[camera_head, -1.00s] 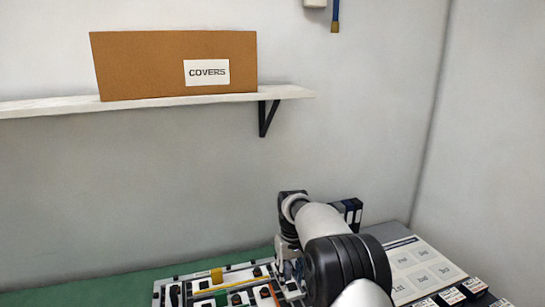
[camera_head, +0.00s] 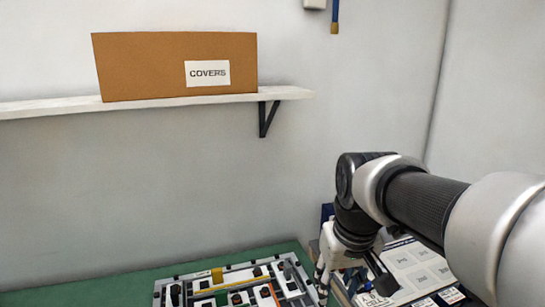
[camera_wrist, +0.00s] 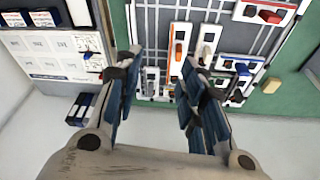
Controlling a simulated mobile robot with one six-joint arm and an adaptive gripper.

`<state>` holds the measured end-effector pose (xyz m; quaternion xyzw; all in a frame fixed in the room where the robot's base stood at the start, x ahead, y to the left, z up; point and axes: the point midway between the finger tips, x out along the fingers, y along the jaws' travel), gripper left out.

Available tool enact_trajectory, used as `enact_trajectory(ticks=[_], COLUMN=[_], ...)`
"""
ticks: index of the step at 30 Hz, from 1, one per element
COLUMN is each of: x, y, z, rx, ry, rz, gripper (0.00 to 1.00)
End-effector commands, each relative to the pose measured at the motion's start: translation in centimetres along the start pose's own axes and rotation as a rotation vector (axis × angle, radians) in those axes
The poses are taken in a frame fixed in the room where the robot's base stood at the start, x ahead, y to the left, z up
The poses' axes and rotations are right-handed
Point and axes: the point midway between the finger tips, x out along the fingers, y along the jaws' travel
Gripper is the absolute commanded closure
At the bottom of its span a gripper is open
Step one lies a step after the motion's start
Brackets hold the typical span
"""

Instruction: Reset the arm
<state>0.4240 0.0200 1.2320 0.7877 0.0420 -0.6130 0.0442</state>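My gripper (camera_wrist: 160,75) is open in the wrist view, its two blue-padded fingers apart with nothing between them. In the head view my gripper (camera_head: 350,278) points down at the lower right of the picture, partly hidden by my own wrist. It is above the gap between the parts board (camera_head: 225,283) and the labelled white sheet (camera_head: 415,268). My arm reaches in from the right edge.
The board lies on a green table top (camera_head: 110,287) and holds several small coloured parts. Dark blue boxes (camera_wrist: 80,108) stand beside the sheet. A cardboard box marked COVERS (camera_head: 150,65) is on a wall shelf (camera_head: 285,93). The space above the table's left is free.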

Motion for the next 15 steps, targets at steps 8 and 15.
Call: enact_trajectory(ticks=[8, 15], x=[-2.3, -0.9], y=[0.1, -0.1], z=[12.0, 18.1], rx=[0.076, 0.116], ry=[0.102, 0.153], rz=[0.016, 0.023], gripper=[0.63, 0.63])
